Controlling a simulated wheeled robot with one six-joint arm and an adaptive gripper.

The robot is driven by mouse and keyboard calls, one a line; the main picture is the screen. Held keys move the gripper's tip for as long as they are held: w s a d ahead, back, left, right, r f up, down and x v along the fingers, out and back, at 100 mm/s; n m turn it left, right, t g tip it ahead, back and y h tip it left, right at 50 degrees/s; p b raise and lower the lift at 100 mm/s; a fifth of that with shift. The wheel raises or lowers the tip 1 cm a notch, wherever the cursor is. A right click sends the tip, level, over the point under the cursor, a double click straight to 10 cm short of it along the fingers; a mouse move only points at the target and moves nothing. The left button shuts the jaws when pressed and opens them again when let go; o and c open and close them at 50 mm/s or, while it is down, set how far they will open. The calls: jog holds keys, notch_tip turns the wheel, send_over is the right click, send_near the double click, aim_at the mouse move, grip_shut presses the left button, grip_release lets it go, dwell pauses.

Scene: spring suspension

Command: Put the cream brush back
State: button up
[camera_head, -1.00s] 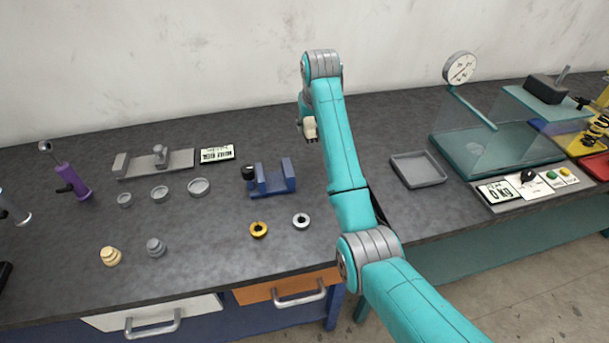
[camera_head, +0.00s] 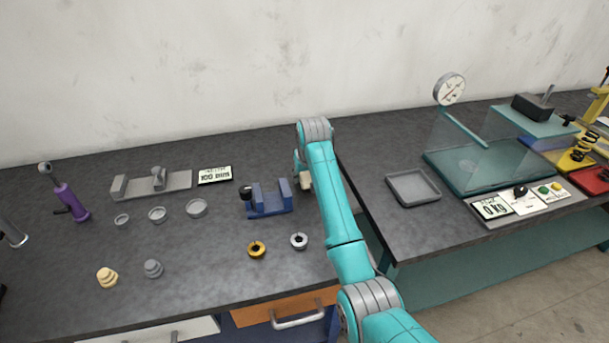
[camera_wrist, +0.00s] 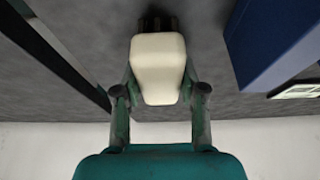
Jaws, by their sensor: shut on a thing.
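The cream brush (camera_wrist: 158,62) has a pale block body and dark bristles at its far end in the wrist view. My gripper (camera_wrist: 159,80) is shut on it, with one finger on each side. In the head view the brush (camera_head: 304,179) shows partly behind my arm, low over the dark bench, just right of the blue fixture (camera_head: 270,202). The blue fixture also shows at the upper right of the wrist view (camera_wrist: 275,45). I cannot tell whether the bristles touch the bench.
Gold (camera_head: 257,250) and silver (camera_head: 299,241) rings lie in front of the fixture. A grey tray (camera_head: 413,187) and glass-sided gauge stand (camera_head: 490,157) are to the right. Small grey dishes (camera_head: 157,214) and a purple tool (camera_head: 70,202) are left. A seam separates the benches.

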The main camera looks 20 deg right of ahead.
jog(key=shift+f, duration=0.1)
jog(key=o, duration=1.1)
jog(key=v, duration=1.1)
jog(key=shift+r, duration=0.2)
jog(key=shift+s+r, duration=0.25)
jog(key=shift+r, duration=0.15)
jog(key=shift+s, duration=0.1)
